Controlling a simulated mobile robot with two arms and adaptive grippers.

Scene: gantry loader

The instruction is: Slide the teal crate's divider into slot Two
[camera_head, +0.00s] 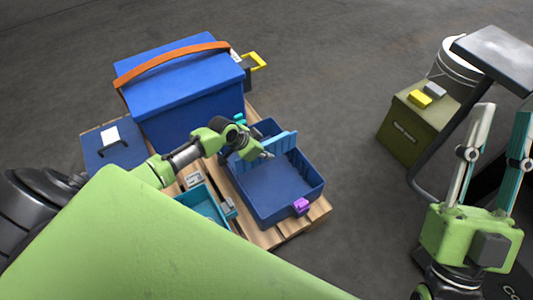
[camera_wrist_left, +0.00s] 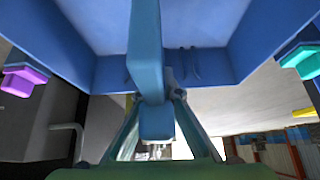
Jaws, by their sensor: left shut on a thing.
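A blue crate (camera_head: 262,203) stands on the pallet in the head view, with a teal clip (camera_head: 239,118) at its far end and a purple clip (camera_head: 301,206) at its near end. A light-blue divider (camera_head: 279,145) stands upright across it. My left gripper (camera_head: 264,154) is shut on the divider, which runs up the left wrist view (camera_wrist_left: 146,40). A smaller teal crate (camera_head: 203,204) sits to the left, partly hidden by my arm. I see no readable slot labels. My right gripper (camera_head: 505,110) is open and empty at the right, fingers pointing up.
A large blue box (camera_head: 185,85) with an orange strap stands behind on the wooden pallet (camera_head: 285,232). An olive box (camera_head: 408,130) with a yellow block (camera_head: 420,99) stands at the right, before a white bucket (camera_head: 456,68). The floor between is clear.

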